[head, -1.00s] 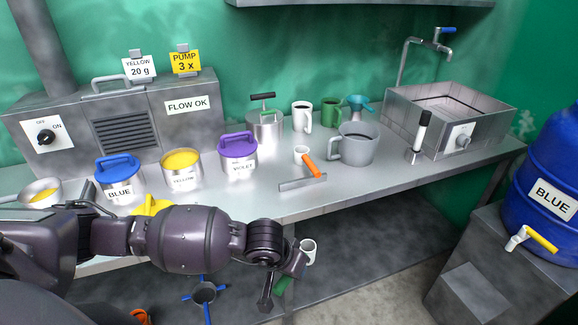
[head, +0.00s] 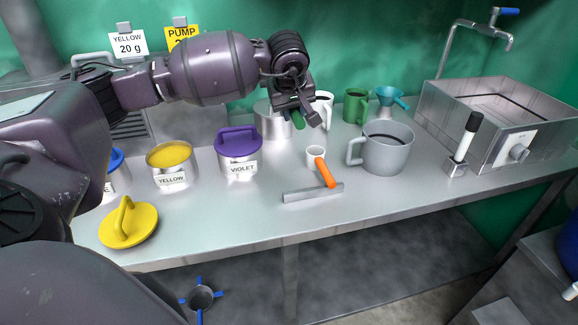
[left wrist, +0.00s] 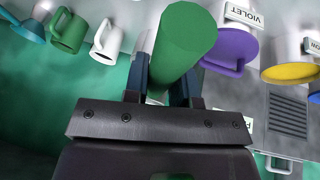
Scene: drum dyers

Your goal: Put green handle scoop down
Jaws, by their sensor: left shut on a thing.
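My left gripper (head: 300,112) is shut on the green handle of the scoop (head: 297,122), above the back part of the bench near the metal canister. In the left wrist view the thick green handle (left wrist: 184,42) stands between the two fingers (left wrist: 163,88). The scoop's cup cannot be made out in either current view. An orange-handled scoop (head: 325,172) with a small white cup lies on the bench, its handle by a grey metal bar (head: 312,193). My right gripper is not in view.
The canister (head: 271,120), a white mug (head: 324,107), a green mug (head: 355,106) and a teal funnel (head: 389,98) stand at the back. A violet-lidded tin (head: 239,157) and a large grey jug (head: 388,148) flank the orange scoop. Bare bench (head: 240,212) lies in front.

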